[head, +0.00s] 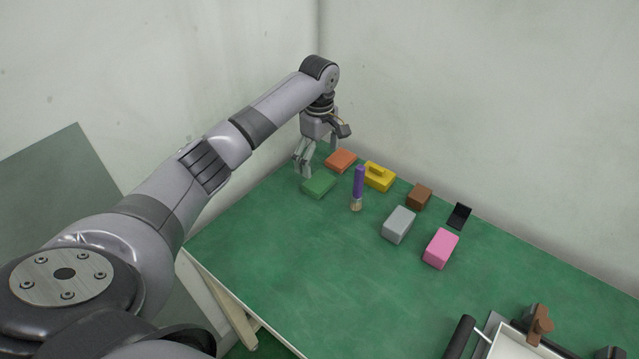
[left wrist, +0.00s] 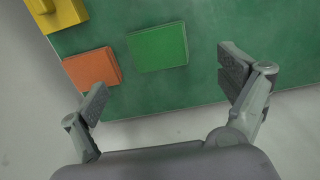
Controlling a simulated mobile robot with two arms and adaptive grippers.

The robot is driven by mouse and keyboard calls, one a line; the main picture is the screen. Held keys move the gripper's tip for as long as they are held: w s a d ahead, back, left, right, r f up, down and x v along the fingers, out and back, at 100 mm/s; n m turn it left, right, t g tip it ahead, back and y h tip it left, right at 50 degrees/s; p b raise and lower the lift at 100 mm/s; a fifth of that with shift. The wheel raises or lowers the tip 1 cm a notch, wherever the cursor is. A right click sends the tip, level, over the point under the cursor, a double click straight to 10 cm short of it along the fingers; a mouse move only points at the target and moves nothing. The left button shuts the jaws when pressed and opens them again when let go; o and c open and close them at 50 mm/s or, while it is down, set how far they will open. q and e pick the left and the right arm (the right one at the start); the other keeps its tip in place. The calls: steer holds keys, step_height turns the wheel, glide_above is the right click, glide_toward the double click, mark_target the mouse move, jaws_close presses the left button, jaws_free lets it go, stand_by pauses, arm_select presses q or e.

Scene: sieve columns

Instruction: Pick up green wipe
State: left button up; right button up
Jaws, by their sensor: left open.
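The green wipe (head: 319,185) is a flat green block lying on the green table (head: 270,250), near its far left edge. In the left wrist view the green wipe (left wrist: 158,47) lies ahead of and between my two open fingers. My left gripper (head: 318,160) is open and empty and hangs above the wipe, apart from it. The left gripper's fingers (left wrist: 165,95) also show in the left wrist view. My right gripper is not in view.
An orange block (head: 341,160) lies close beside the wipe. A yellow block (head: 379,176), a purple-handled brush (head: 358,184), a brown block (head: 419,196), a grey block (head: 398,225), a pink block (head: 441,248) and a black item (head: 459,215) stand further right. Walls rise behind the table.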

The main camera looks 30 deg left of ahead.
mark_target(319, 182)
arm_select(q)
steer(key=shift+f, duration=1.55)
step_height(319, 182, down, 5)
steer(key=shift+w+a+r, duration=0.1)
steer(key=shift+r, duration=0.1)
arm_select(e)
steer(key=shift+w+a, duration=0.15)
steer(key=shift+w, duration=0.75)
arm_select(q)
steer(key=shift+c, duration=0.6)
steer(key=c, duration=0.8)
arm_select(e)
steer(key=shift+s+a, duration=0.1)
